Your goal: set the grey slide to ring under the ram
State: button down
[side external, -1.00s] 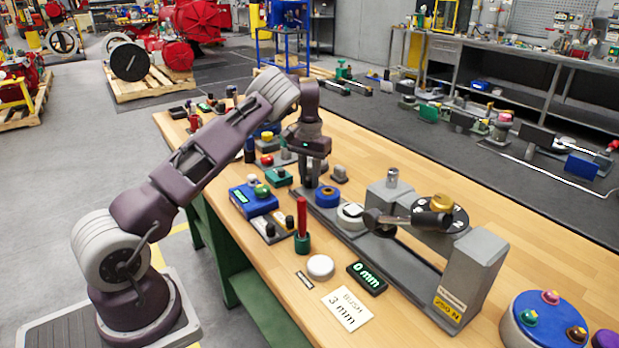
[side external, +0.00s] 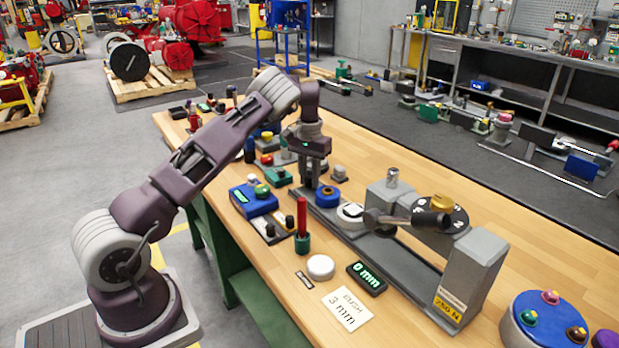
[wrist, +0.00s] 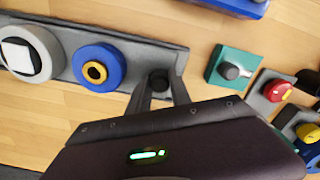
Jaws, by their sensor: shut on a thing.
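The grey slide (wrist: 130,62) is a long flat plate with a dark knob (wrist: 158,82) at one end. It carries a blue ring (wrist: 96,68) with a yellow centre and a pale grey ring (wrist: 30,54) around a white square. In the side view, the slide's blue ring (side external: 327,197) and pale ring (side external: 350,215) stand left of the press. My gripper (side external: 309,185) points down at the slide's far-left end. In the wrist view, my gripper's fingers (wrist: 160,92) are shut on the knob. I cannot tell for sure which press part is the ram.
A 0 mm display (side external: 367,278), a white button (side external: 320,267) and a red-handled tool (side external: 302,220) stand in front. A blue box (side external: 253,199) and several small buttons sit near my gripper.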

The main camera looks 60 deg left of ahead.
aim_at(332, 192)
jog(key=d, duration=1)
jog(key=c, duration=1.2)
grip_release()
jog(key=shift+o, duration=0.2)
notch_tip(332, 192, up, 7)
jog(key=shift+r, duration=0.1)
